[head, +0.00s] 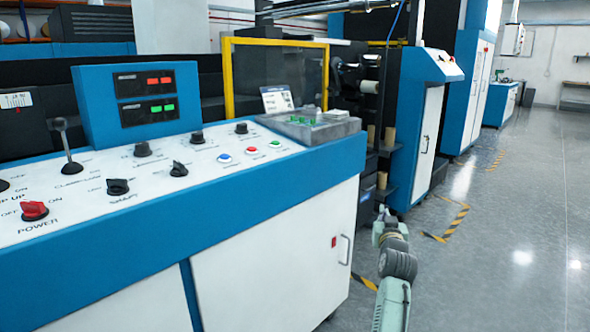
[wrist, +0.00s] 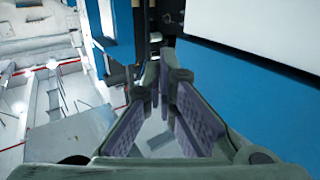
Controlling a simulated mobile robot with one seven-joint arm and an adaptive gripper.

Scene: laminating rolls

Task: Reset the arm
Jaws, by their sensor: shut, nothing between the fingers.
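My arm reaches up from the bottom edge of the head view, right of the control console's end. My gripper (head: 381,214) is at the arm's far end, small, beside the dark machine frame and above the floor. In the wrist view my gripper (wrist: 165,66) points away from the camera, and its two grey fingers with patterned pads come together at the tips. It is shut and holds nothing. No contact with the console shows.
The blue and white control console (head: 270,259) fills the left and middle, with knobs, buttons and a red power switch (head: 34,211). A grey tray (head: 312,128) sits on its right end. A blue and white cabinet (head: 426,128) stands behind my gripper. The grey floor (head: 510,235) at right is clear.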

